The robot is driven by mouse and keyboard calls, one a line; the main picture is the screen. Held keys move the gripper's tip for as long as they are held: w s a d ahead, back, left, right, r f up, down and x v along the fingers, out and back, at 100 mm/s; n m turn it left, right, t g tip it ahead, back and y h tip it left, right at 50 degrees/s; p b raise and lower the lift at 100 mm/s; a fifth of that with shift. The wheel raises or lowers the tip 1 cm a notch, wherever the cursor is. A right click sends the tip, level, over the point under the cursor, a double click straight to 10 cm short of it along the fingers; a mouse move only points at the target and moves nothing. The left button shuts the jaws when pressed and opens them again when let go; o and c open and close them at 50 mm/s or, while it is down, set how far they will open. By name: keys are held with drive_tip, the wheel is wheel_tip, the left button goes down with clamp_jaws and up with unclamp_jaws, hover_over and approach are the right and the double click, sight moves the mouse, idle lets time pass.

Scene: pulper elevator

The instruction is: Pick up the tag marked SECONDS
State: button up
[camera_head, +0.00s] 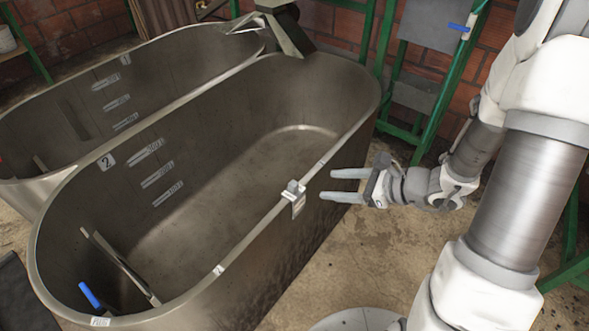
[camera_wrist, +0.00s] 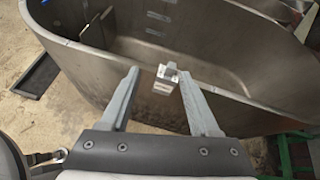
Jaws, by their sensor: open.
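A small light tag (camera_head: 295,197) hangs by a clip over the near rim of the front metal tank. It also shows in the wrist view (camera_wrist: 165,78), straight ahead between my fingers and beyond their tips. Its lettering is too small to read. My gripper (camera_head: 341,185) is open and empty, just right of the tag, with its two fingers pointing toward it. In the wrist view my gripper (camera_wrist: 160,80) frames the tag without touching it.
The front tank (camera_head: 200,284) has a blue-handled tool (camera_head: 90,295) leaning inside its near left end. A second tank (camera_head: 30,185) stands behind it. A green frame (camera_head: 462,75) stands at the back right. A dark tray (camera_wrist: 40,75) lies on the floor. Bare floor lies under my arm.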

sight(297, 185)
drive_tip(key=w+a+f+m, duration=0.1)
drive_tip(key=w+a+f, duration=0.1)
drive_tip(key=f, duration=0.1)
drive_tip(key=w+a+f+m+t+b, duration=0.1)
drive_tip(key=w+a+f, duration=0.1)
drive_tip(key=w+f, duration=0.1)
drive_tip(key=w+a+f+m, duration=0.1)
drive_tip(key=w+a+f, duration=0.1)
drive_tip(key=w+f, duration=0.1)
drive_tip(key=shift+a+f+h+b, duration=0.1)
drive_tip(key=shift+f+h+b, duration=0.15)
drive_tip(key=shift+h+b, duration=0.1)
drive_tip(key=x, duration=0.4)
drive_tip(key=shift+s+f+b, duration=0.15)
drive_tip(key=shift+f+b, duration=0.15)
drive_tip(key=shift+f, duration=0.1)
drive_tip(key=shift+w+a+f, duration=0.2)
drive_tip(key=shift+w+a, duration=0.1)
clamp_jaws()
